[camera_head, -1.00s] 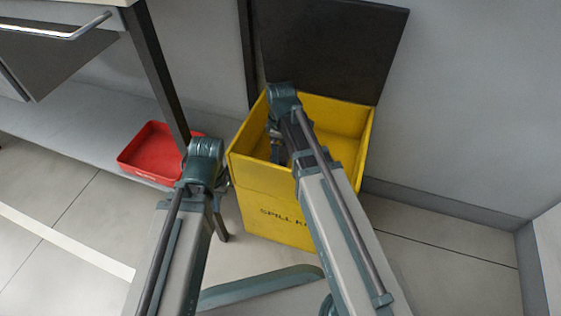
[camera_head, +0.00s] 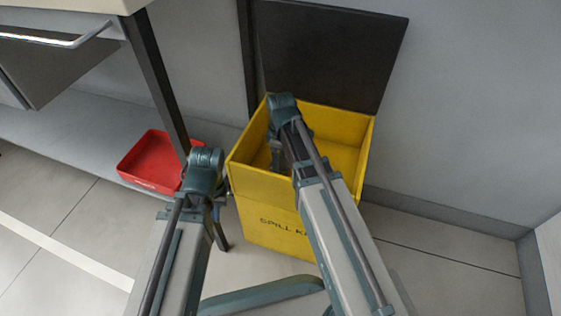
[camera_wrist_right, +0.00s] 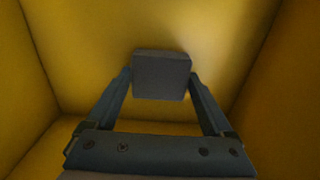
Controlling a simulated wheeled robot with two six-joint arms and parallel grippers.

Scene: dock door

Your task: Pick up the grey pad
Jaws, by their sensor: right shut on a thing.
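The grey pad (camera_wrist_right: 162,75) shows in the right wrist view as a dark grey block between my right gripper's fingers. My right gripper (camera_wrist_right: 162,84) is shut on it, with a finger against each side, inside the yellow spill kit bin (camera_head: 276,222). In the head view, my right arm reaches down into the bin and hides the pad and fingertips. My left gripper (camera_head: 222,196) hangs to the left of the bin; its fingers are mostly hidden behind its own wrist.
The bin's dark lid (camera_head: 330,50) stands open against the wall. Bin walls surround my right gripper. Floor to the right is clear.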

